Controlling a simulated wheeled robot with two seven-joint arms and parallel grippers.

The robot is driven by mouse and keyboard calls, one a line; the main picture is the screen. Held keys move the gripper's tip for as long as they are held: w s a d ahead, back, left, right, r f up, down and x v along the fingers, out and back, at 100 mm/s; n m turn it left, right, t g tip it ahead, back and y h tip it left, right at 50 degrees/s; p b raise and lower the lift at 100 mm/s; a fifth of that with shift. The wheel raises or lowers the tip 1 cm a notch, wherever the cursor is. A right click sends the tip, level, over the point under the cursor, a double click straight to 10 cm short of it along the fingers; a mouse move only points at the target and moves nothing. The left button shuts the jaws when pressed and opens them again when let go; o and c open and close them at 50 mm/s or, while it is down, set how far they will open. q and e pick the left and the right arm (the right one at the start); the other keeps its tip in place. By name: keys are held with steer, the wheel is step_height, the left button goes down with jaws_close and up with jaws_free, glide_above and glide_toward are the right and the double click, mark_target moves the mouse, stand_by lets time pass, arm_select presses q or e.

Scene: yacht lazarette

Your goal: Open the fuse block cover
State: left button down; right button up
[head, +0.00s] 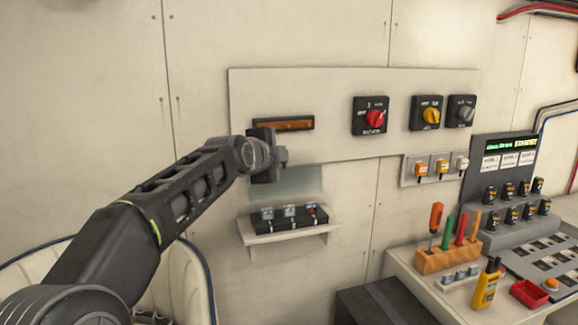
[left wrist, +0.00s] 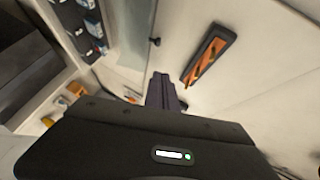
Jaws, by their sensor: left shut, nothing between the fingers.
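A long black-framed slot with an orange-brown inside (head: 283,124) sits on the pale wall panel; it shows in the left wrist view (left wrist: 208,56) at upper right. Below it, a translucent panel (head: 300,182), which looks like the fuse block cover, lies against the wall. The left wrist view shows this panel (left wrist: 128,35) with a small black knob (left wrist: 155,41) near its edge. My left gripper (head: 280,156) is shut and empty, between slot and panel in the head view. Its fingers (left wrist: 163,90) are together; whether they touch anything is unclear. My right gripper is out of view.
A small shelf (head: 290,236) below holds a black block (head: 288,219) with several small parts. Rotary switches, a red one (head: 374,118) among them, are to the right. A bench with a tool rack (head: 447,260) and control panel stands at lower right.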

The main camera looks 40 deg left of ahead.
arm_select(q)
steer(key=v, duration=0.4)
steer(key=shift+d+r+b, duration=0.15)
steer(key=shift+r+b, duration=0.15)
steer(key=shift+b, duration=0.05)
